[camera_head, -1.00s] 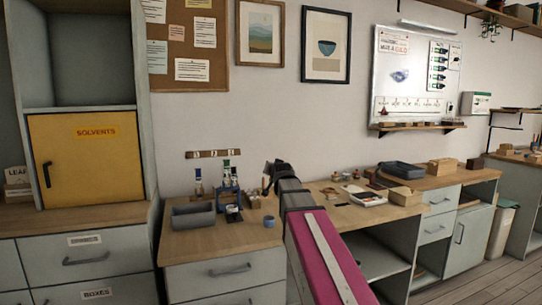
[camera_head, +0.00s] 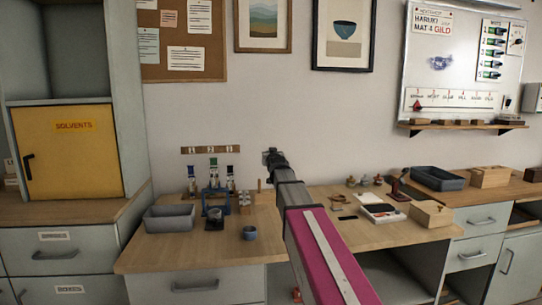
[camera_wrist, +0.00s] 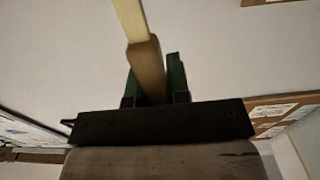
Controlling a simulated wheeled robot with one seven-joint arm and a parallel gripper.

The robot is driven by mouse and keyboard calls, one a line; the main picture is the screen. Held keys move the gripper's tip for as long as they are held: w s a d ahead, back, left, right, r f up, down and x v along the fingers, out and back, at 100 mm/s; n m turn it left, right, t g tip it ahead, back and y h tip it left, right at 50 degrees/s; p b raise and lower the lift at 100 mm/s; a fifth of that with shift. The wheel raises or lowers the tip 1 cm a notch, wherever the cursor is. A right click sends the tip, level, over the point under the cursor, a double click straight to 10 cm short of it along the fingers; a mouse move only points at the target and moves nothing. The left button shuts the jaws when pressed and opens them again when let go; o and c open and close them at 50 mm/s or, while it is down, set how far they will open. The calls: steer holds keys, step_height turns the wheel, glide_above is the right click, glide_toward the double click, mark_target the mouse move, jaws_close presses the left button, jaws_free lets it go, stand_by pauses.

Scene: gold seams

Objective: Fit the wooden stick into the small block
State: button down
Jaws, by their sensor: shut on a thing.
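My gripper (camera_wrist: 153,82) has green fingers. They are shut on the brown part of the wooden stick (camera_wrist: 147,65), whose paler length runs up out of the wrist view. In the head view my gripper (camera_head: 270,157) is raised above the back of the bench, against the wall, and the held stick is hard to make out. A small wooden block (camera_head: 244,201) stands on the bench below and left of my gripper, apart from it. A thin upright wooden piece (camera_head: 259,186) shows just right of the block; I cannot tell what it belongs to.
A grey bin (camera_head: 171,219), a blue stand (camera_head: 213,201) with bottles and a small blue cup (camera_head: 249,233) crowd around the block. A white tray (camera_head: 382,214) and a wooden box (camera_head: 431,213) stand to the right. The bench's front left is clear.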

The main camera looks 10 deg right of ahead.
steer(key=shift+f, duration=4.8)
stand_by(1.9)
steer(key=c, duration=1)
jaws_free()
steer(key=shift+s, duration=0.1)
